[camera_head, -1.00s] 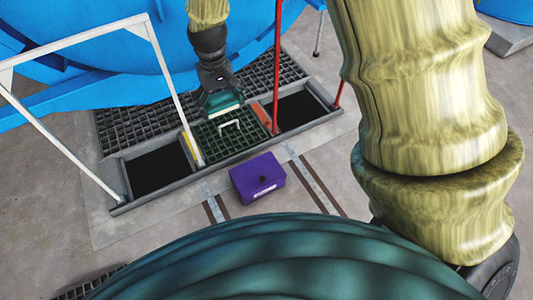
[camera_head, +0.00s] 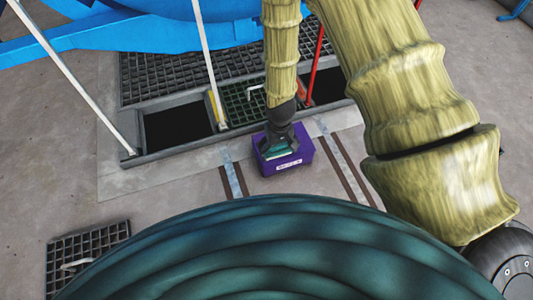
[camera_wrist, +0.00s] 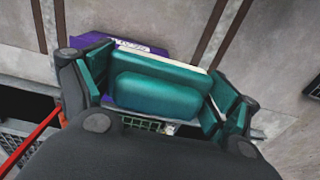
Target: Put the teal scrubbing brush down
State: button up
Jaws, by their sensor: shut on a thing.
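My gripper (camera_head: 282,148) is shut on the teal scrubbing brush (camera_wrist: 160,88). In the wrist view the brush lies between both fingers, with a pale edge along its far side. In the head view the brush (camera_head: 281,154) shows as a small teal strip under my gripper. It is over the purple box (camera_head: 299,160), which stands on the floor in front of the pit frame. The purple box also shows behind the brush in the wrist view (camera_wrist: 98,42). I cannot tell whether the brush touches the box.
Behind the box are open dark pits (camera_head: 178,131) and a green grate with a white handle (camera_head: 243,103). White posts (camera_head: 208,65) and a red post (camera_head: 316,62) rise around them. A loose grate (camera_head: 86,254) lies at the lower left. Floor beside the box is clear.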

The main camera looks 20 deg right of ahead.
jog(key=s+f+b, duration=0.3)
jog(key=s+f, duration=0.1)
jog(key=f, duration=0.6)
jog(key=w+b, duration=0.2)
jog(key=w, duration=0.3)
jog(key=w+f+b, duration=0.1)
jog(key=w+b, duration=0.1)
jog(key=w, duration=0.3)
jog(key=w+b, duration=0.2)
jog(key=w, duration=0.3)
jog(key=shift+w+f, duration=0.2)
jog(key=shift+w, duration=0.2)
jog(key=shift+f+b, duration=1.45)
jog(key=shift+f, duration=0.25)
jog(key=shift+f, duration=0.1)
jog(key=o, duration=0.9)
jog(key=shift+o, duration=0.2)
notch_tip(320, 180, up, 12)
jog(key=p, duration=0.6)
jog(key=shift+p, duration=0.3)
